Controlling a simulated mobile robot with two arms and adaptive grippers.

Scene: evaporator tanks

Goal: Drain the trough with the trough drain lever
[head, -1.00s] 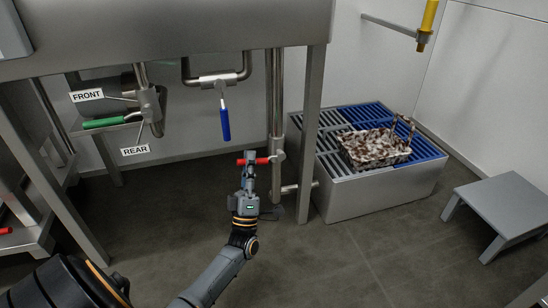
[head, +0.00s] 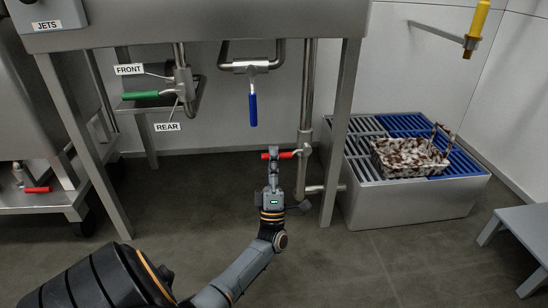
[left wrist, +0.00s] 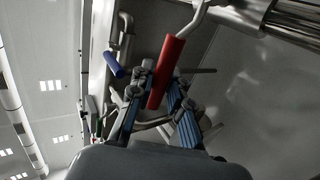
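A red-handled lever (head: 286,154) sits low on the upright pipe under the steel trough (head: 200,25). Its handle lies roughly level in the head view. My left gripper (head: 273,155) is at this handle. My right gripper is not in view.
A green-handled lever (head: 141,95) is by the FRONT and REAR labels. A grated steel box (head: 405,207) with a brown-and-white basket (head: 408,157) stands right of the trough leg (head: 342,130). A grey step (head: 520,230) is at right. The floor in front is mostly clear.

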